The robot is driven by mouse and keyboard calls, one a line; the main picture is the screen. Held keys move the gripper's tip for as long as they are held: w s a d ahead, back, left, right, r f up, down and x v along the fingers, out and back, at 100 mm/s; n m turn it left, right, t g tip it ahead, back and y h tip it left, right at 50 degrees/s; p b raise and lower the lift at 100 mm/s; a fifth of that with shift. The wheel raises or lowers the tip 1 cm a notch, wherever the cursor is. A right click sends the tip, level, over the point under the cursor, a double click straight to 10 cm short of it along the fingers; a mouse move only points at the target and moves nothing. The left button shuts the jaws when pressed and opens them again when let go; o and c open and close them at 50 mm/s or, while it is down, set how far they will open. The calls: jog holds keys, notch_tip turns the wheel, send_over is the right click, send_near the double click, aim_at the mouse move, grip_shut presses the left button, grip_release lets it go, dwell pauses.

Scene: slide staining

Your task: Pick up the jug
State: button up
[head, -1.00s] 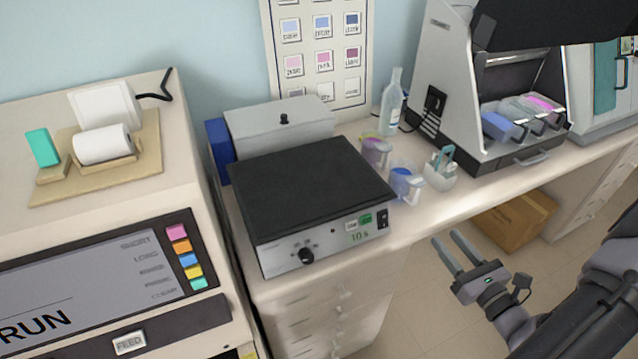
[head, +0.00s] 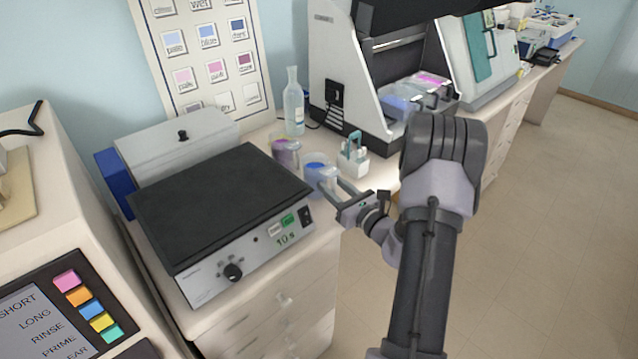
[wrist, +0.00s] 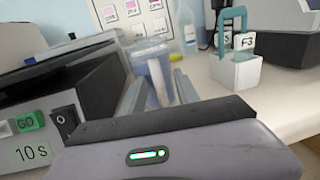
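A clear jug with blue contents (head: 316,168) stands upright on the bench, right of the black-topped box. A second clear jug with purple contents (head: 285,150) stands behind it. The task does not say which jug is meant. My gripper (head: 333,183) is open at the near right side of the blue jug. In the wrist view my gripper's fingers (wrist: 157,90) lie either side of the jug's pale upright handle (wrist: 158,78), with a gap showing. Whether the fingertips touch the jug is unclear.
A black-topped box (head: 220,200) with a dial stands close left of the jugs. A white holder with teal handle (head: 354,160) stands close right. A clear bottle (head: 294,105) is behind. A staining machine (head: 345,75) stands farther right.

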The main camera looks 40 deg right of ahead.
grip_shut()
dwell(1.4)
